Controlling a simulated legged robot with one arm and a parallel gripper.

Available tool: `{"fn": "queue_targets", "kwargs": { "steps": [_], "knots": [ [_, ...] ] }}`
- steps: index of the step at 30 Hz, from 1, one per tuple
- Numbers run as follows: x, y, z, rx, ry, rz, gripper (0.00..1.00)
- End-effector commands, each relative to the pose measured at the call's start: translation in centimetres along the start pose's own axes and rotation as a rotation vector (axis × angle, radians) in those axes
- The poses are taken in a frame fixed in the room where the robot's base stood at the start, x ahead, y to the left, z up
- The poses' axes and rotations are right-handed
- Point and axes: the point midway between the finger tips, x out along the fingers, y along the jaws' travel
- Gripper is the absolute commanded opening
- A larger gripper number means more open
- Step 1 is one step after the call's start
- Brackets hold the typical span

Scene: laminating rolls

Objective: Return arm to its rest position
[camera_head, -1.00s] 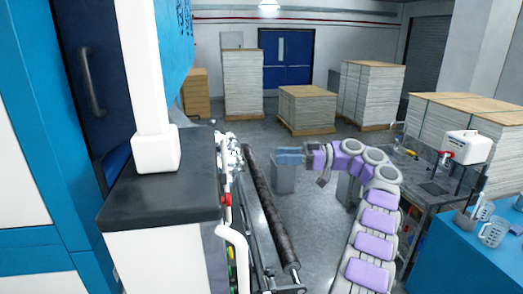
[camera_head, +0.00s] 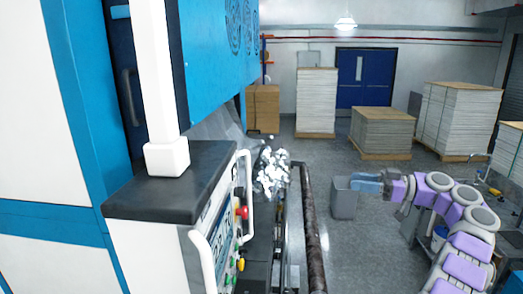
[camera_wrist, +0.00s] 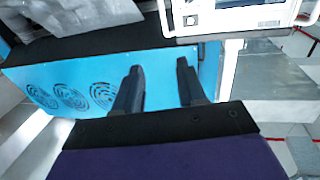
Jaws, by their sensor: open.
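My arm, purple and grey, reaches up from the lower right in the head view and bends to the left. Beyond the fingers is the blue machine panel (camera_wrist: 70,82) with round vent patterns. The gripper is apart from the machine and touches nothing that I can see.
The laminating machine (camera_head: 165,200) with its control panel (camera_head: 225,235) stands left. A grey bin (camera_head: 344,203) stands on the floor near the gripper. Pallet stacks (camera_head: 380,132) and a blue door (camera_head: 365,78) are behind.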

Motion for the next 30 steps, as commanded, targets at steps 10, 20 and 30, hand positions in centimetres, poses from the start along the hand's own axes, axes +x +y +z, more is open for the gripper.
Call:
{"fn": "queue_targets", "kwargs": {
  "steps": [10,20,30],
  "knots": [
    [0.1,0.2,0.8,0.109,-0.004,-0.004,0.4],
    [3.8,-0.7,1.6,0.295,-0.051,0.0,0.4],
    [12.8,-7.0,5.5,0.638,-0.239,0.011,0.4]
  ]
}}
